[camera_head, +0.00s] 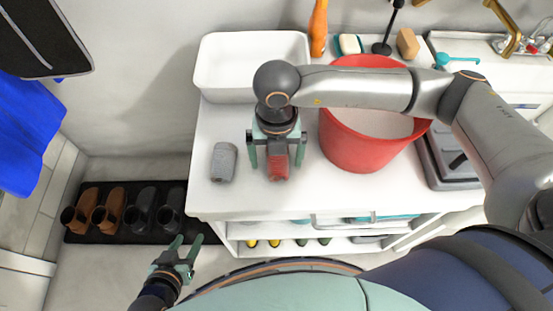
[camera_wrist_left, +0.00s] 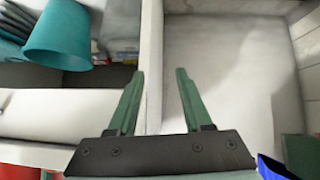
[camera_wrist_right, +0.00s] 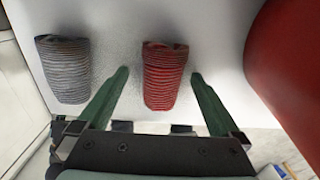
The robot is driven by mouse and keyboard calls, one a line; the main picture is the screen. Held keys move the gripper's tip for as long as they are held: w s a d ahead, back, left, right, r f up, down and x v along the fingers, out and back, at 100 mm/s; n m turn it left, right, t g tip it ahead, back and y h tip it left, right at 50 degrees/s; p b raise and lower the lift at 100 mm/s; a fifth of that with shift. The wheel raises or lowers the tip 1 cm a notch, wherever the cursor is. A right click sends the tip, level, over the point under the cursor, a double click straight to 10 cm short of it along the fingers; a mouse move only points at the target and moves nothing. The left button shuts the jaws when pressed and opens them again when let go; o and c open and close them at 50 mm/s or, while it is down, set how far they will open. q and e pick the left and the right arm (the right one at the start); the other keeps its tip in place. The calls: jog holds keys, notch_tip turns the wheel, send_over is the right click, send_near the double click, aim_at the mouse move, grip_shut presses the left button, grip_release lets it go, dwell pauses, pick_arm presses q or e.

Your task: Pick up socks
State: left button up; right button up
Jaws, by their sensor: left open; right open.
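A red ribbed sock roll (camera_head: 278,166) lies on the white shelf top (camera_head: 218,197). A grey ribbed sock roll (camera_head: 223,161) lies to its left. In the right wrist view the red sock (camera_wrist_right: 164,76) sits between my open right fingers, and the grey sock (camera_wrist_right: 64,68) lies outside them to the left. My right gripper (camera_head: 276,163) is open above the red sock; I cannot tell whether the fingers touch it. My left gripper (camera_head: 182,254) is open and empty, low in front of the shelf. In the left wrist view its fingers (camera_wrist_left: 157,85) hold nothing.
A red bucket (camera_head: 350,145) stands close right of my right gripper. A white bin (camera_head: 215,75) is behind. Several shoes (camera_head: 103,211) stand on a black mat at left. A teal bucket (camera_wrist_left: 62,32) shows on a lower shelf.

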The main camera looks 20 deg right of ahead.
jog(key=c, duration=1.4)
jog(key=shift+c, duration=0.2)
jog(key=shift+r, duration=0.15)
jog(key=shift+r, duration=0.65)
jog(key=s+r+p, duration=0.1)
jog(key=s+r, duration=1)
jog(key=s, duration=0.3)
jog(key=shift+d+r+p, duration=0.2)
jog(key=shift+r+p, duration=0.05)
jog(key=shift+p, duration=0.05)
